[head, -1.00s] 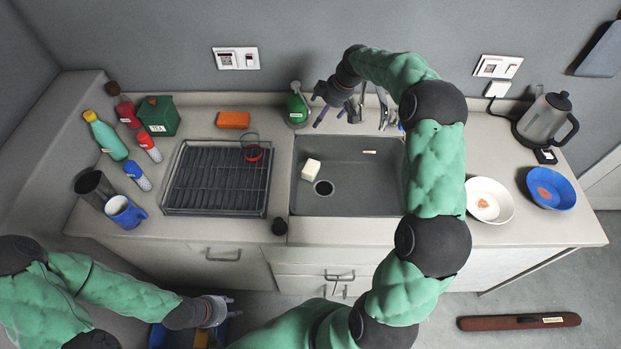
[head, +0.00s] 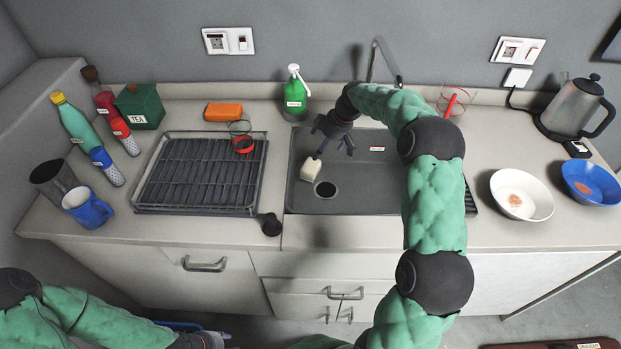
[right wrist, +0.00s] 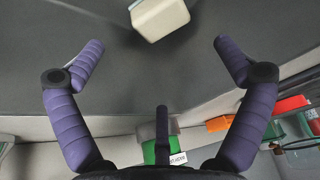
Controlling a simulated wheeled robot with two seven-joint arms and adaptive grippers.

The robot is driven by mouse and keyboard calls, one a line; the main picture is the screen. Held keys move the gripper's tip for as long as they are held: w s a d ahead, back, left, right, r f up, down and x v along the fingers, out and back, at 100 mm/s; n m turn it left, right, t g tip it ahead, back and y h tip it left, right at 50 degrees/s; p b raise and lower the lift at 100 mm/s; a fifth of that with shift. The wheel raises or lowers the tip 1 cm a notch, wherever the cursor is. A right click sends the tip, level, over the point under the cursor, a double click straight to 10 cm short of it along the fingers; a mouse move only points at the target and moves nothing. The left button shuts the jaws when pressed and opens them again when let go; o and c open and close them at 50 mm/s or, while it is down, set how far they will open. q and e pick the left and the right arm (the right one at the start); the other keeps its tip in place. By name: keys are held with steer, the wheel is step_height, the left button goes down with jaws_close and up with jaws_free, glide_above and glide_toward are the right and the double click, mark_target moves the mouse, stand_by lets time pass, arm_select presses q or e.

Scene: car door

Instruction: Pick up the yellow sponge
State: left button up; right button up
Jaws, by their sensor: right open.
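The yellow sponge, a pale cream-yellow block (head: 310,171), lies in the left part of the grey sink, beside the drain. It also shows in the right wrist view (right wrist: 160,16) at the top, beyond the fingertips and roughly centred between them. My right gripper (head: 334,148) hangs over the sink, just above and to the right of the sponge in the head view. It is open and empty; its two spread fingers show in the right wrist view (right wrist: 158,50). My left gripper (head: 208,341) is at the bottom edge of the head view, cut off, low in front of the cabinets.
The sink (head: 372,185) has a tap (head: 386,60) behind it and a green soap bottle (head: 295,95) at its back left. A dish rack (head: 200,175) stands left of it. An orange block (head: 223,112) lies behind the rack. Bowls (head: 521,194) stand on the right.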

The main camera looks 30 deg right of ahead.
mark_target(312, 165)
steer(key=shift+b+x, duration=1.1)
steer(key=shift+x, duration=2)
steer(key=b+x, duration=0.2)
steer(key=x, duration=0.1)
steer(key=s+x, duration=0.1)
steer(key=x, duration=0.1)
steer(key=shift+w+f+b, duration=0.1)
steer(key=shift+f+b, duration=0.05)
steer(key=shift+b, duration=0.25)
steer(key=c, duration=1.3)
steer(key=shift+c, duration=0.2)
